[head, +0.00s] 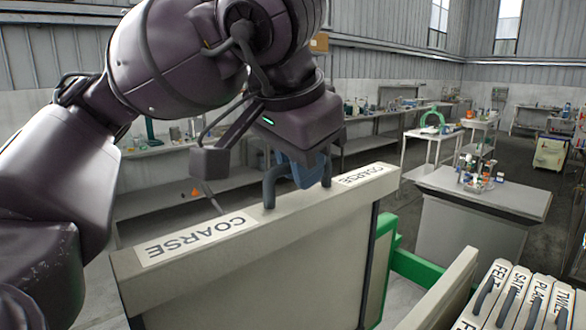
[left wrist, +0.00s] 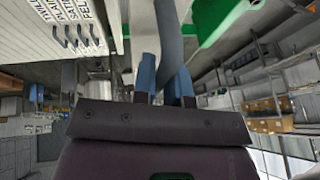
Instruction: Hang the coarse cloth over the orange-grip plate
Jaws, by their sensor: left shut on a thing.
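The coarse cloth (head: 262,275) is a pale panel hanging below a beige top bar lettered COARSE twice. Its dark handle (head: 268,188) stands up from the middle of the bar. My left gripper (head: 302,172) is above the bar, shut on this handle. In the left wrist view its two blue fingers (left wrist: 165,85) stand either side of the grey handle (left wrist: 169,40). The cloth fills the lower middle of the head view and hides what is behind it. I cannot make out an orange-grip plate. My right gripper is not in view.
A green frame (head: 432,274) shows behind the cloth, at its right. Handled cloths (head: 515,300) lettered FELT, PLAIN and TWILL stand in a row at the lower right. A grey table (head: 485,196) with small items stands beyond. Benches line the walls.

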